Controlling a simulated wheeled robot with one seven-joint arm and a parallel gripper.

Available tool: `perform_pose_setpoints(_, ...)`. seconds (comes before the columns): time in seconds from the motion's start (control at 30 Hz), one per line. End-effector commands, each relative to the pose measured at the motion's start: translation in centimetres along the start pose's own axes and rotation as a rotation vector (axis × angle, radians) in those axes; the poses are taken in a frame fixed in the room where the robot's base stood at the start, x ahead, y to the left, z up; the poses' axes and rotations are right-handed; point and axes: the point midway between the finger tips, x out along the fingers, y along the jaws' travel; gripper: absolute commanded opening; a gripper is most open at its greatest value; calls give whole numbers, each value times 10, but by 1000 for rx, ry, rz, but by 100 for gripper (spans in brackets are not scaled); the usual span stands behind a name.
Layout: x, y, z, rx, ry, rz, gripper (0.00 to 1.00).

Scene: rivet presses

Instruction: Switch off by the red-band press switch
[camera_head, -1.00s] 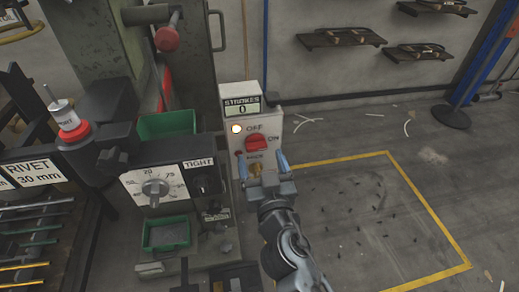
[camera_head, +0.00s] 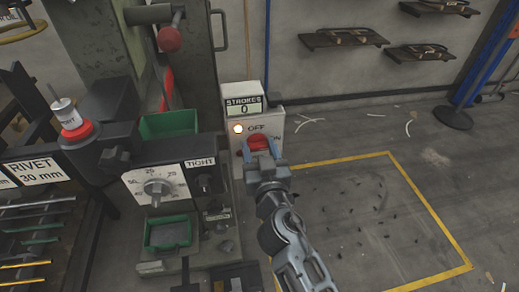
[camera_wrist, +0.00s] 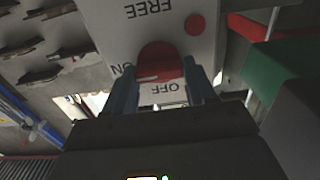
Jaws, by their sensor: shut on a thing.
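The red rotary switch knob (camera_head: 258,142) is on the front of a white switch box (camera_head: 276,124) beside the press. OFF is printed above it and ON to its right, partly covered by my gripper. My gripper (camera_head: 262,154) is shut on the knob. In the wrist view the knob (camera_wrist: 160,62) sits between the two blue fingers, with a pale mark low on it towards ON. The wrist picture is turned over, with FREE above the knob. The lamp (camera_head: 238,128) left of OFF is lit.
A STROKES counter (camera_head: 244,105) above the switch reads 0. The press (camera_head: 90,50) with a red band (camera_head: 165,85) stands left, with a dial panel (camera_head: 155,188) and green trays (camera_head: 168,232). Yellow-lined floor (camera_head: 370,210) on the right is open.

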Motion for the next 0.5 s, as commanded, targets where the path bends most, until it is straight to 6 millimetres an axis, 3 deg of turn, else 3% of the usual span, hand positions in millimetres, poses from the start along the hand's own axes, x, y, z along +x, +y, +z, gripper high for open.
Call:
perform_pose_setpoints(0.23,0,0,0,0,0,0,25)
perform_pose_setpoints(0.5,0,0,0,-25,0,0,25)
